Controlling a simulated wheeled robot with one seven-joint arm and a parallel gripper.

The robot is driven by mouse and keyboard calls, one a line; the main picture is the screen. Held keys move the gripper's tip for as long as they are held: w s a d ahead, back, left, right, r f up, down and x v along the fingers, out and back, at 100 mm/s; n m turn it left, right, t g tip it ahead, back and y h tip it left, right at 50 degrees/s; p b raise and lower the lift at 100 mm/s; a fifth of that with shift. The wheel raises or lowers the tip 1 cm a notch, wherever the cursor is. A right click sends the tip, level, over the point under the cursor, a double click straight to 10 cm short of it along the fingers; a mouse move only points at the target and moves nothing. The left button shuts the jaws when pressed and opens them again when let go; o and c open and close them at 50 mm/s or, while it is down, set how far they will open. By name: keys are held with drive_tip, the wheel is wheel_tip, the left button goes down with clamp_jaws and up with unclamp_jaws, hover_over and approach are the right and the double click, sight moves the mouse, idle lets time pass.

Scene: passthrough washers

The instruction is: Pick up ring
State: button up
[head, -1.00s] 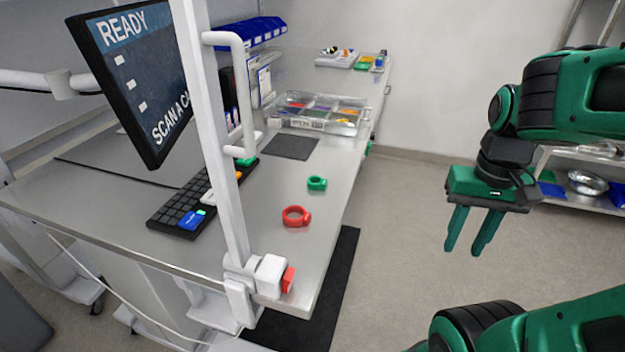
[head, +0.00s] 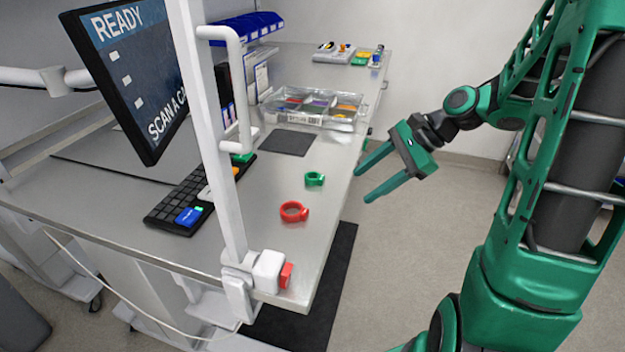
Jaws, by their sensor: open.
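Two rings lie on the metal table near its right edge in the head view. The red ring (head: 293,211) is nearer, and the smaller green ring (head: 314,179) is just behind it. A third green piece (head: 242,158) shows partly behind the white post; I cannot tell what it is. My gripper (head: 361,185) is open and empty, with its two green fingers pointing left toward the table. It is off the table's right edge, to the right of the green ring and apart from it.
A metal table (head: 262,232) holds a keyboard (head: 180,205), a dark mat (head: 286,142) and a clear compartment tray (head: 312,108). A white post (head: 222,130) with a handle rises at the front, near a monitor (head: 130,80). Open floor lies right of the table.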

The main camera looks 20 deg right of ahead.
sight(321, 175)
drive_tip(key=w+a+r+m+t+y, duration=0.1)
drive_tip(key=w+r+m+t+y, duration=0.15)
drive_tip(key=w+m+y, duration=0.2)
drive_tip(key=shift+m+g+h, duration=0.25)
drive_tip(key=shift+g+h, duration=0.1)
drive_tip(key=shift+h, duration=0.1)
drive_tip(key=shift+w+x, duration=0.1)
drive_tip(key=shift+x, duration=2.45)
drive_tip(key=shift+w+x, duration=0.15)
drive_tip(key=shift+x, duration=2.4)
drive_tip(key=shift+r, duration=0.25)
drive_tip(key=c, duration=1.1)
